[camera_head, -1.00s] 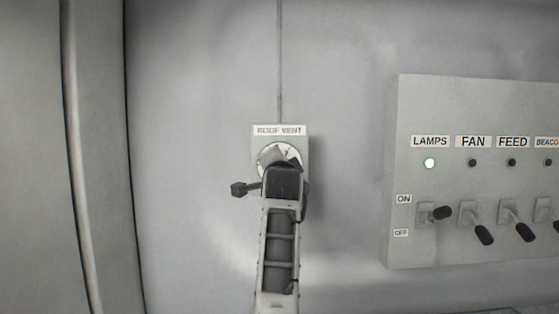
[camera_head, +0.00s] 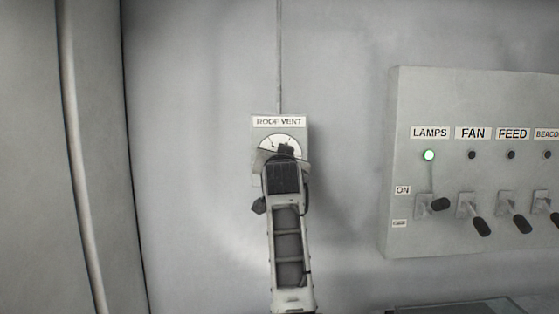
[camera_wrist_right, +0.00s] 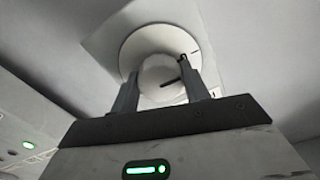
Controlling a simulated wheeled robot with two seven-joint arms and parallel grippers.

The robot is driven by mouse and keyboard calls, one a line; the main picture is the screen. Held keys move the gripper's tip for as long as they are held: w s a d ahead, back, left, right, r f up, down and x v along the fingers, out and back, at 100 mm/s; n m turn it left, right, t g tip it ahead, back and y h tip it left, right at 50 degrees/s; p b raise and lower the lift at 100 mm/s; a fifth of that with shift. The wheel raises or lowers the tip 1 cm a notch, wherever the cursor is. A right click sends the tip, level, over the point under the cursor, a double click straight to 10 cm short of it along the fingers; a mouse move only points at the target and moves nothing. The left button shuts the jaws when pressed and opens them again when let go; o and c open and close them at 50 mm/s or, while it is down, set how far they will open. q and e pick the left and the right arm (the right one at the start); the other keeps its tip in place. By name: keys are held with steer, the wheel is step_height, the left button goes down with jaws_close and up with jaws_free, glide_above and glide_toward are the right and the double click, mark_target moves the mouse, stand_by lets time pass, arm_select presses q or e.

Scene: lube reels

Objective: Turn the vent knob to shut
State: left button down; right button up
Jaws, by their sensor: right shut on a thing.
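The vent knob (camera_wrist_right: 158,72) is a pale round knob with a dark mark, on a white dial plate. In the right wrist view it sits between the two fingers of my right gripper (camera_wrist_right: 160,88), which is shut on it. In the head view my right gripper (camera_head: 284,156) covers the knob and the lower part of the dial. The upper part of the white dial (camera_head: 284,141) shows below the ROOF VENT label (camera_head: 279,121). Lettering on the dial is too small to read. My left gripper is not in view.
A switch panel (camera_head: 440,90) stands out from the wall at the right, with LAMPS, FAN, FEED and a cut-off label. The LAMPS light (camera_head: 429,155) glows green; the others are dark. A vertical pipe (camera_head: 80,170) runs at the left. The wall around the vent is clear.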

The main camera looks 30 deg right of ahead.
steer(key=shift+f+n, duration=0.1)
steer(key=shift+n, duration=0.3)
steer(key=o, duration=1)
arm_select(q)
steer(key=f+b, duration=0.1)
steer(key=b, duration=0.3)
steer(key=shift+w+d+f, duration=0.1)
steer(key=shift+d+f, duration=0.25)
arm_select(e)
steer(key=v, duration=1.6)
steer(key=shift+d, duration=0.1)
